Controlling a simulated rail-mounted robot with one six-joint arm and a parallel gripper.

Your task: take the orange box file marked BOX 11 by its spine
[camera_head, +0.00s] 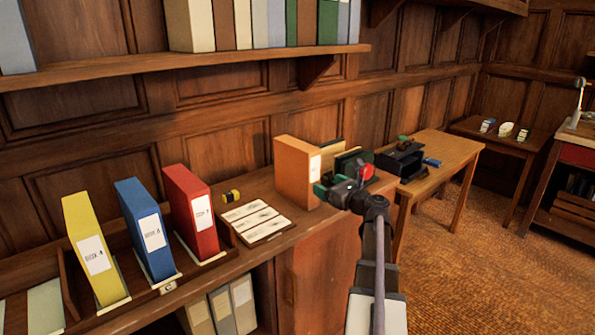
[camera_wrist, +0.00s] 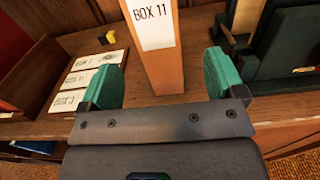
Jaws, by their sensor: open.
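The orange box file (camera_head: 294,172) stands upright on the wooden counter in the head view. In the wrist view the orange box file (camera_wrist: 167,75) shows its spine with a white label reading BOX 11, facing my gripper. My gripper (camera_wrist: 163,80) is open, with one green-padded finger on each side of the lower spine. I cannot tell from the wrist view how deep the fingers reach along its sides. In the head view my gripper (camera_head: 333,190) is at the right of the file, and its fingers partly overlap the file's edge.
Yellow (camera_head: 93,248), blue (camera_head: 146,229) and red (camera_head: 191,212) files stand to the left. White label cards (camera_head: 254,220) lie in a tray between them and the orange file. A dark green object (camera_wrist: 282,55) stands close right of my gripper. A yellow-black item (camera_head: 231,196) lies behind the cards.

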